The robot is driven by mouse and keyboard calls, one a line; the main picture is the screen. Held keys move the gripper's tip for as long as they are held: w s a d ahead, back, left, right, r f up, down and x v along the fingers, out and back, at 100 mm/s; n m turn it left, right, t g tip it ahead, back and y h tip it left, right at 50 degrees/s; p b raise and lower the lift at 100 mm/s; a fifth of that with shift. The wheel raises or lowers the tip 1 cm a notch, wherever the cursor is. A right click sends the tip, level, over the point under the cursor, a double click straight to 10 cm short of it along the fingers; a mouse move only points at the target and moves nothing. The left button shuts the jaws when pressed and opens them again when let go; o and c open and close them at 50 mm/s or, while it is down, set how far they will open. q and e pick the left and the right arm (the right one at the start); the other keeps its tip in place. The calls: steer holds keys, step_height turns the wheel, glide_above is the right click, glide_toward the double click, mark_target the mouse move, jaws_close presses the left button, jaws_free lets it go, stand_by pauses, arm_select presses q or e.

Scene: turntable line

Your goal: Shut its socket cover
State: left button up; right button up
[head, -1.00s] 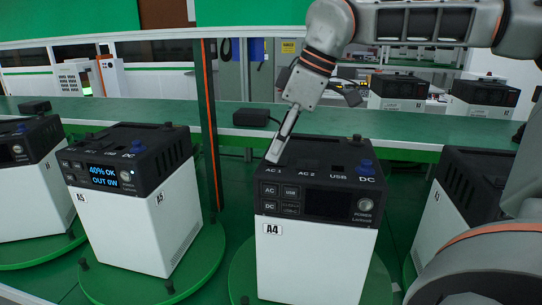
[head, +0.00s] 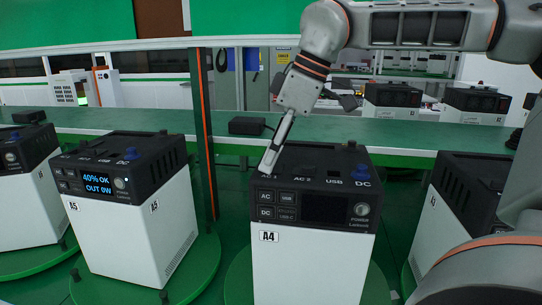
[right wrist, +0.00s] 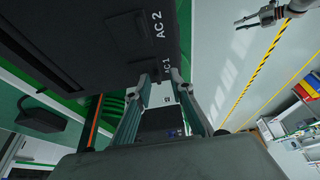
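The white power station with a black top, marked A4 (head: 312,265), stands upright at the middle of the head view. Its top has AC 1, AC 2, USB and DC labels and a blue knob-like part at DC. My right gripper (head: 267,167) points down at the top's front left corner, by AC 1. In the right wrist view, the fingertips of my right gripper (right wrist: 160,78) are apart, with nothing gripped between them, beside the AC 1 label. I cannot make out a separate socket cover there. A grey part, seemingly my left gripper (right wrist: 268,15), shows small at upper right.
Station A5 (head: 135,230) stands to the left, its display lit. Another station (head: 445,225) is at the right, partly behind my arm. A green conveyor (head: 400,146) runs behind, carrying a small black box (head: 248,126).

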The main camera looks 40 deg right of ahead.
steer(key=v, duration=1.2)
steer(key=shift+a+f, duration=0.1)
